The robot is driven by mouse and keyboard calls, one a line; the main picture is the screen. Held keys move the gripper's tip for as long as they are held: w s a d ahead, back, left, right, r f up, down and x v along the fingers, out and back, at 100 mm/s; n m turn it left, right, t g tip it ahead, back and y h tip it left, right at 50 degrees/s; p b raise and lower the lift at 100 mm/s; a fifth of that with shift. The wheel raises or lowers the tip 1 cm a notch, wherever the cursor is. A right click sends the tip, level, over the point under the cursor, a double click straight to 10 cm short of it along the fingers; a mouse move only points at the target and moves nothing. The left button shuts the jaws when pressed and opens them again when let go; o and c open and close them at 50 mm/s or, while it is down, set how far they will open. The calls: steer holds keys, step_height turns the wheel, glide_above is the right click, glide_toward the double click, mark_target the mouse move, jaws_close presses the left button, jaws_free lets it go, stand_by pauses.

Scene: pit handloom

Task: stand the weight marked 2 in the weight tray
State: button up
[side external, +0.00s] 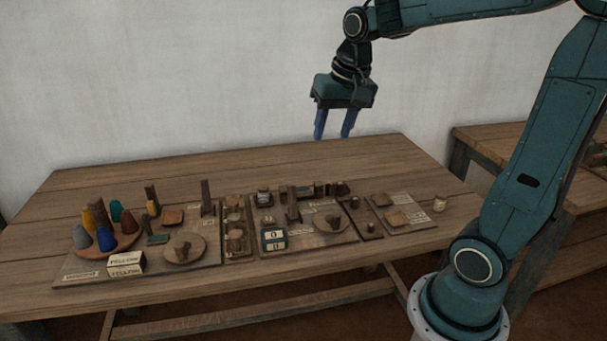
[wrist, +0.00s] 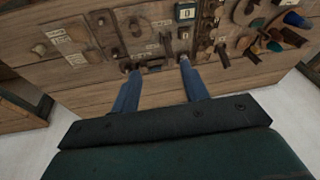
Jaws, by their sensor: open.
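My gripper (side external: 332,134) is open and empty, raised above the back edge of the table. In the wrist view its two blue fingers (wrist: 158,68) point at the table, well apart. Small dark weight-like pieces stand toward the right of the table, one near the back (side external: 342,188) and one near the front (side external: 370,228). Their marks are too small to read, so I cannot tell which is marked 2. A narrow dark tray (side external: 374,236), perhaps the weight tray, lies under the front piece; it also shows in the wrist view (wrist: 107,38).
A small jar (side external: 439,204) stands at right. The table's back strip (side external: 250,160) is clear.

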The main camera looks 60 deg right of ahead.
steer(key=s+a+f+n+t+y, duration=0.1)
steer(key=s+a+n+t, duration=0.1)
steer(key=s+a+n, duration=0.5)
steer(key=s+a, duration=0.2)
steer(key=s, duration=0.4)
steer(key=shift+s+a+f+n+t, duration=0.2)
steer(key=shift+a+f+n+t, duration=0.1)
steer(key=shift+a+n, duration=0.1)
